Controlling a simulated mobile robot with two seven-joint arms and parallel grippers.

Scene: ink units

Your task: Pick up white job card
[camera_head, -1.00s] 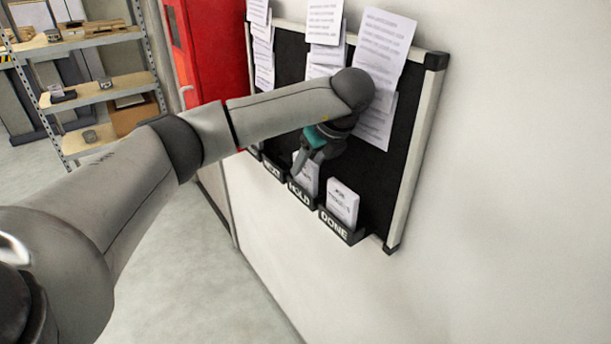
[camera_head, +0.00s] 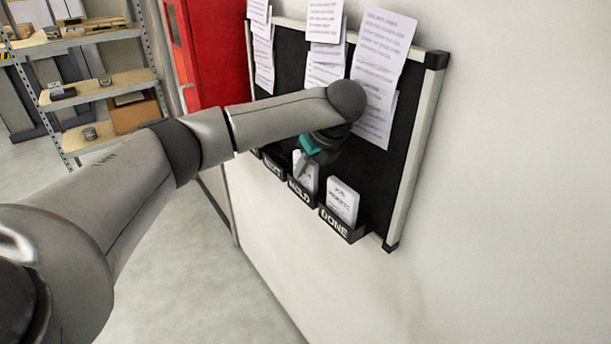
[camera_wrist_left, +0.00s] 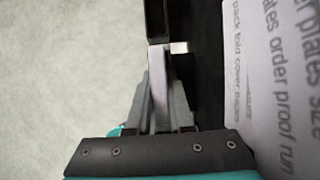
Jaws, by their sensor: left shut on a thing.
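A white job card (camera_head: 306,182) stands in the pocket labelled HOLD (camera_head: 300,191) on the lower edge of the black board. My left gripper (camera_head: 304,168) is at this card, its fingers pointing down and partly covering it. In the left wrist view the gripper (camera_wrist_left: 159,88) is shut on the white card (camera_wrist_left: 158,82), which shows nearly edge-on as a thin strip between the fingers. The card's lower end appears to be in the pocket. My right gripper is not in view.
Another white card (camera_head: 342,203) stands in the DONE pocket (camera_head: 341,226) to the right. Printed sheets (camera_head: 381,45) hang above, close to my wrist; one (camera_wrist_left: 270,75) fills the right of the wrist view. A red cabinet (camera_head: 213,50) and shelves (camera_head: 100,92) stand left.

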